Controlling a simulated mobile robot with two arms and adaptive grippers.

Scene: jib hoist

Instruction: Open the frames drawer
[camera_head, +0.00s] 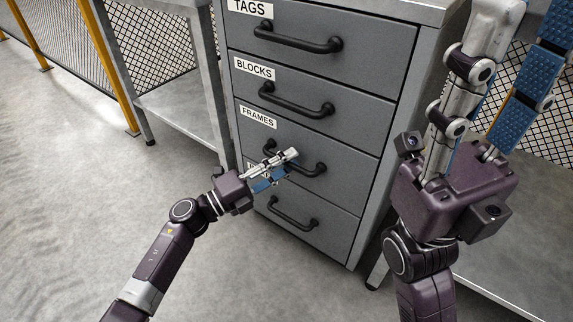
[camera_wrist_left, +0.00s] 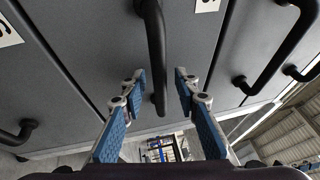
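The frames drawer (camera_head: 345,152) is a grey front labelled FRAMES, third from the top of a grey cabinet, and looks flush with its neighbours. Its black bar handle (camera_head: 312,170) is partly hidden behind my left gripper (camera_head: 287,163). In the left wrist view, the handle (camera_wrist_left: 156,48) runs between the two blue-padded fingers of my left gripper (camera_wrist_left: 160,75). The fingers are apart, with a visible gap on each side of the bar. My right gripper (camera_head: 523,45) is raised in the right foreground, fingers pointing up and spread, with nothing between them.
Above are the TAGS drawer (camera_head: 375,48) and BLOCKS drawer (camera_head: 365,112); a bottom drawer (camera_head: 335,215) has its label mostly hidden. A metal table (camera_head: 180,105) stands left of the cabinet, before a mesh fence with yellow posts (camera_head: 110,70). The floor at left is clear.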

